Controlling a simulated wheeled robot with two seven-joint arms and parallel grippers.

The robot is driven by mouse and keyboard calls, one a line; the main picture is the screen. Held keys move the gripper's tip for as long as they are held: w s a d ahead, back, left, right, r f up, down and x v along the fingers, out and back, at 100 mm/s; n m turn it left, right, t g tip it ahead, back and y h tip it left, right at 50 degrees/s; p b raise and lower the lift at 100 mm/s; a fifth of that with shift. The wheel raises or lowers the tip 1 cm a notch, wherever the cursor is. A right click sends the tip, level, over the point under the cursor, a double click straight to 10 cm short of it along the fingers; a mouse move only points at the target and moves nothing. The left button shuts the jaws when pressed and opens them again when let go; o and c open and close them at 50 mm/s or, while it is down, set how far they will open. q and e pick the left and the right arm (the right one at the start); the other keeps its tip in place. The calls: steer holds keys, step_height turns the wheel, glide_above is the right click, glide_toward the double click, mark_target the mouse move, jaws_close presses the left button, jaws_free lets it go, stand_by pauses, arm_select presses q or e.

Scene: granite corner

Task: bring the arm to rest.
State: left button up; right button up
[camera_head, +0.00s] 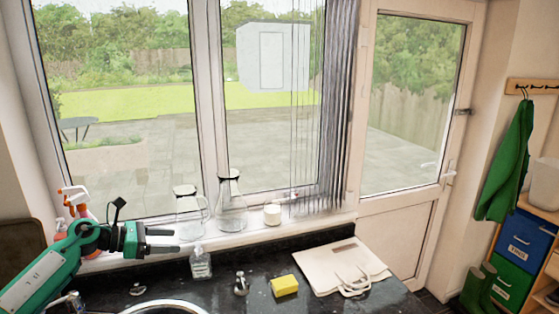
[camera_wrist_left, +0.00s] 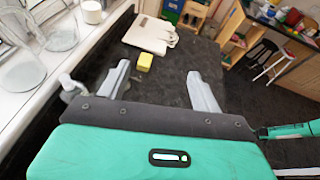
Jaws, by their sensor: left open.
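My left arm comes in from the left in the head view, with its gripper (camera_head: 162,241) over the dark counter near the window sill. The gripper is open, and nothing is between its fingers. In the left wrist view the two fingers of this gripper (camera_wrist_left: 160,85) stand wide apart above the counter. A clear pump bottle (camera_head: 200,263) stands just beyond and below the fingertips in the head view, apart from them as far as I can tell. My right gripper is not in view.
A yellow sponge (camera_head: 285,286) and a cream cloth bag (camera_head: 342,266) lie on the black counter (camera_head: 262,262). Glass flasks (camera_head: 231,212) and a white candle-like jar (camera_head: 272,214) stand on the sill. Orange spray bottles (camera_head: 78,207) stand at left. A round sink (camera_head: 170,306) is in front.

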arm_select(q)
steer(key=s+d+n+t+h, duration=0.2)
steer(key=d+n+t, duration=0.3)
steer(key=d+n, duration=0.3)
steer(key=s+f+n+g+y, duration=0.1)
steer(key=s+f+n+y, duration=1.8)
steer(key=n, duration=1.3)
steer(key=s+d+f+n+g+h, duration=0.1)
steer(key=s+f+n+g+h, duration=0.25)
steer(key=s, duration=0.75)
steer(key=s+d+f+n+g+h, duration=0.1)
steer(key=s+f+n+g+h, duration=0.2)
steer(key=s, duration=0.9)
step_height(320, 180, down, 43)
steer(key=m+g+y+b, duration=0.2)
steer(key=g+b, duration=0.1)
steer(key=b, duration=0.8)
steer(key=s+a+f+b, duration=0.1)
steer(key=s+f+b, duration=0.3)
steer(key=s+f, duration=0.5)
steer(key=s+a+f+b, duration=0.2)
steer(key=s+f+b, duration=0.2)
steer(key=s+f, duration=0.6)
step_height(320, 180, down, 8)
steer(key=shift+a+f+g, duration=0.1)
steer(key=shift+a+g, duration=0.1)
steer(key=shift+g, duration=0.25)
